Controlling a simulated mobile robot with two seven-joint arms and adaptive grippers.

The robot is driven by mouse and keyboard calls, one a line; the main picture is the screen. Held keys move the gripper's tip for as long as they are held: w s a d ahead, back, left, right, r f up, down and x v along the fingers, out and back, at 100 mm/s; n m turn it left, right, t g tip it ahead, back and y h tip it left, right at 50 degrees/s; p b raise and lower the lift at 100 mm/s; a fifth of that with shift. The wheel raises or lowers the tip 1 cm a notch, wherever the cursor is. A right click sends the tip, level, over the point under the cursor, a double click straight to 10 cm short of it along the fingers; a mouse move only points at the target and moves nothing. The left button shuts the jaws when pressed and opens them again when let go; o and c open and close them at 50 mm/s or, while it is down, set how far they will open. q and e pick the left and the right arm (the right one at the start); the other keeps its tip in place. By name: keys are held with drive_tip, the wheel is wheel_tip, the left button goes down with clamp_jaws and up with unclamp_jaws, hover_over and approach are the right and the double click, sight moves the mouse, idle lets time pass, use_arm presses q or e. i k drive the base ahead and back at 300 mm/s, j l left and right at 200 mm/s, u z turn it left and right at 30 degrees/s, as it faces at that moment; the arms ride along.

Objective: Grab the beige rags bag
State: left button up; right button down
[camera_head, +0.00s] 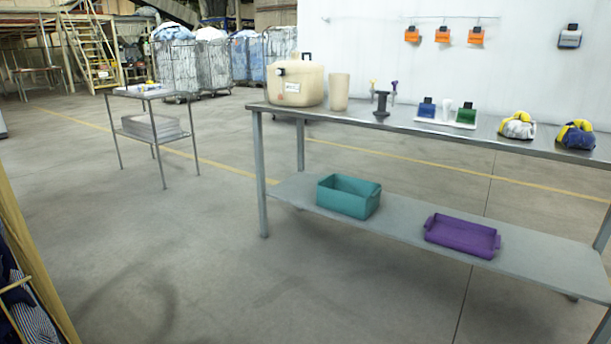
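I see no thing that is clearly a beige rags bag. A beige rounded container (297,84) with a small label and dark fittings stands on the left end of the metal table; it looks like a rigid tub. Large white and blue bundles (211,62) sit in wire cages at the back, and I cannot tell what they hold. At the lower left edge, dark and striped cloth (30,306) shows behind a yellowish post, mostly cut off. Neither of my grippers is in view.
The metal table (330,114) fills the right side. Its lower shelf holds a teal bin (348,196) and a purple tray (462,236). A small side table (150,95) stands at the left. A yellowish post (38,262) is close at the left. The middle floor is clear.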

sight(300, 82)
drive_tip(key=i+j, duration=0.15)
drive_tip(key=i, duration=0.65)
drive_tip(key=i+j, duration=0.1)
drive_tip(key=i, duration=0.7)
